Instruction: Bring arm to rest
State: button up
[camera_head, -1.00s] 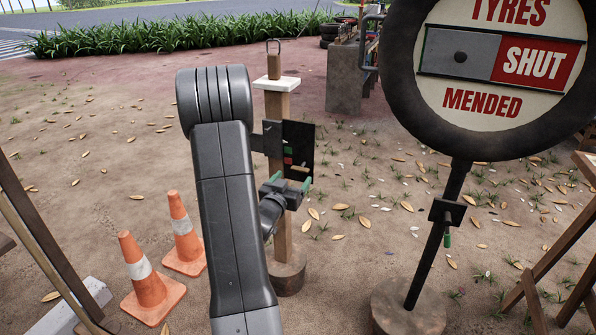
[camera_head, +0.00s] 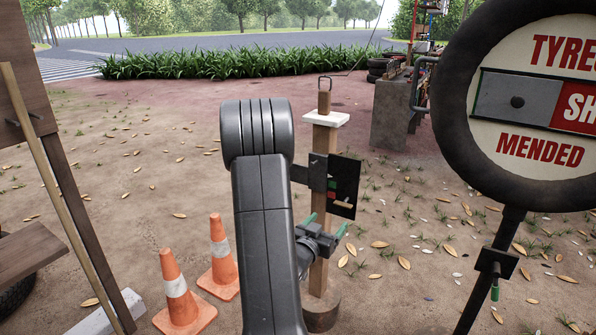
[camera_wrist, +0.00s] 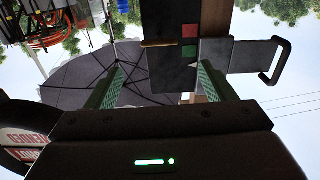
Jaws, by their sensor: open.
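My arm (camera_head: 266,230) stands bent upright in the middle of the head view. My gripper (camera_head: 326,227) is open, its two green-padded fingers apart and nothing between them in the head view. In the wrist view my gripper (camera_wrist: 160,88) also shows open, a finger on each side. A wooden post (camera_head: 322,200) with a white cap stands just behind it. A dark panel (camera_head: 345,185) with a small green and a small red square is fixed to the post, above the fingers. In the wrist view the panel (camera_wrist: 183,65) appears beyond the fingertips. I cannot tell whether they touch it.
Two orange cones (camera_head: 182,300) stand at the lower left. A round tyre sign (camera_head: 530,100) on a dark pole stands at the right. A wooden frame (camera_head: 60,170) is at the left edge. A hedge (camera_head: 240,63) lies behind. Bare ground is open at mid-left.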

aim_at(341, 206)
jog(key=b+x, duration=0.1)
jog(key=x, duration=1.1)
jog(key=shift+w+d, duration=0.1)
jog(key=shift+d, duration=0.05)
